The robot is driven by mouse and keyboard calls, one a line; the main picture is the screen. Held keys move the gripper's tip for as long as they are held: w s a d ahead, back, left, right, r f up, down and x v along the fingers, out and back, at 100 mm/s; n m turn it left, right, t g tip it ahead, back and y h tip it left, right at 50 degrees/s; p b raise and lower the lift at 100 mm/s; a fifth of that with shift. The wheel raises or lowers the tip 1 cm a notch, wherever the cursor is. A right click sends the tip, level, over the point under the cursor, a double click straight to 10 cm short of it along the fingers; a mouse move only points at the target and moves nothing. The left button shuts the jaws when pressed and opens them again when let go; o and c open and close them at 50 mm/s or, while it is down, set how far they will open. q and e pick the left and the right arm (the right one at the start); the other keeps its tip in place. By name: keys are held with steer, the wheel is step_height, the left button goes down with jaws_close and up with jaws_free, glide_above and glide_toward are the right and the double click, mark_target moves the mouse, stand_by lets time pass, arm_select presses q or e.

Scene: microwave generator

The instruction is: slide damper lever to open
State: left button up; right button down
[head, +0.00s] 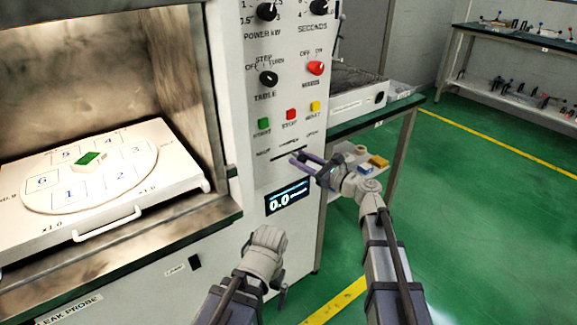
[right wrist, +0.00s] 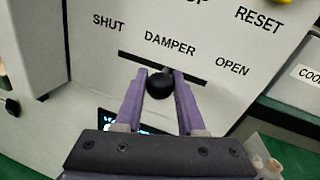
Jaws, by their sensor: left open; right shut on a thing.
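The damper lever shows as a round black knob (right wrist: 160,84) in the right wrist view. It stands in front of a dark slanted slot (right wrist: 190,77) on the white panel, about midway between the words SHUT and OPEN. My right gripper (right wrist: 160,88) is shut on the knob, with one purple finger on each side of it. In the head view my right gripper (head: 300,160) is at the panel below the coloured buttons and hides the knob. My left gripper (head: 268,265) is open, low in front of the cabinet, away from the lever; its fingers are largely hidden.
The open chamber at left holds a white pull-out tray (head: 185,188) with a numbered turntable and a green block (head: 88,158). A display (head: 287,198) reading 0.0 sits below the slot. Start, stop and reset buttons (head: 291,114) are above it. Green floor is free at right.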

steer(key=w+d, duration=0.1)
steer(key=d, duration=0.1)
steer(key=w+d, duration=0.1)
steer(key=d, duration=0.1)
steer(key=shift+w, duration=0.4)
steer(key=c, duration=0.5)
jaws_free()
steer(key=v, duration=0.7)
steer(key=shift+s+d, duration=0.25)
steer(key=shift+d, duration=0.05)
